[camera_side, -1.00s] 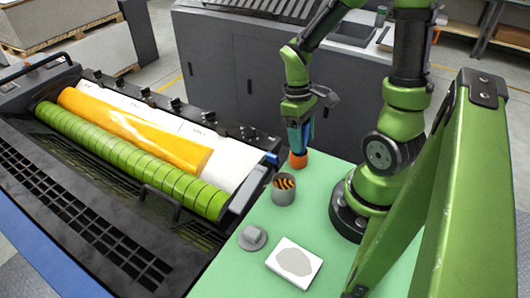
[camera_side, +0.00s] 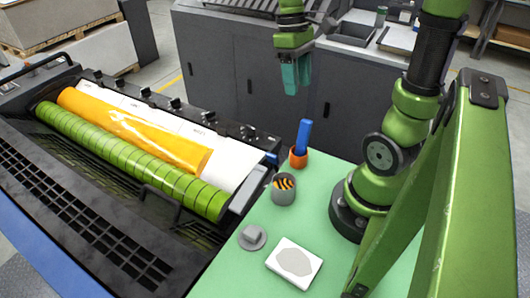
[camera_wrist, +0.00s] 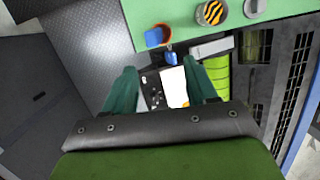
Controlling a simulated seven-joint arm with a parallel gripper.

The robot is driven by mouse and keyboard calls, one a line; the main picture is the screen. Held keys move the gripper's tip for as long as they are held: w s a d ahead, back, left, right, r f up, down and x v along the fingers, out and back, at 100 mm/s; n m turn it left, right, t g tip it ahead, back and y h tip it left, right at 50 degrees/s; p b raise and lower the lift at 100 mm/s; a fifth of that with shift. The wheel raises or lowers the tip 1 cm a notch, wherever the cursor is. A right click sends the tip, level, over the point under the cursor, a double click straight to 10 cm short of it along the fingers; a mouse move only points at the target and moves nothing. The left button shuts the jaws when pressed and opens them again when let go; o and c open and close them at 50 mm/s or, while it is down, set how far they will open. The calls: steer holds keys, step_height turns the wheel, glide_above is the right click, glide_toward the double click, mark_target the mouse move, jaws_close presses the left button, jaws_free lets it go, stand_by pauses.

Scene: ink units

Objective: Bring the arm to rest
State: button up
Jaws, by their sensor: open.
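My gripper (camera_side: 291,88) hangs in the air above and behind the far end of the green table (camera_side: 322,200), with nothing between its teal fingers. In the wrist view my gripper (camera_wrist: 160,85) shows its two fingers spread apart. A blue-handled tool (camera_side: 303,133) stands in an orange cup (camera_side: 298,158) on the table, below my gripper and apart from it. The blue handle and orange cup (camera_wrist: 153,38) also show at the top of the wrist view.
A grey can with orange-black stripes inside (camera_side: 284,188), a grey lidded piece (camera_side: 252,237) and a white pad (camera_side: 294,262) stand on the table. The press with green roller (camera_side: 130,158) and orange ink lies left. A dark cabinet (camera_side: 240,75) stands behind.

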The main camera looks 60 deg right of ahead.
steer(key=shift+v, duration=0.95)
steer(key=a+r+m+t, duration=0.1)
steer(key=a+m+t, duration=0.2)
steer(key=a+t, duration=0.6)
steer(key=a, duration=0.4)
steer(key=shift+s+r+t+y, duration=0.25)
steer(key=shift+r+t+y, duration=0.05)
steer(key=shift+r, duration=0.1)
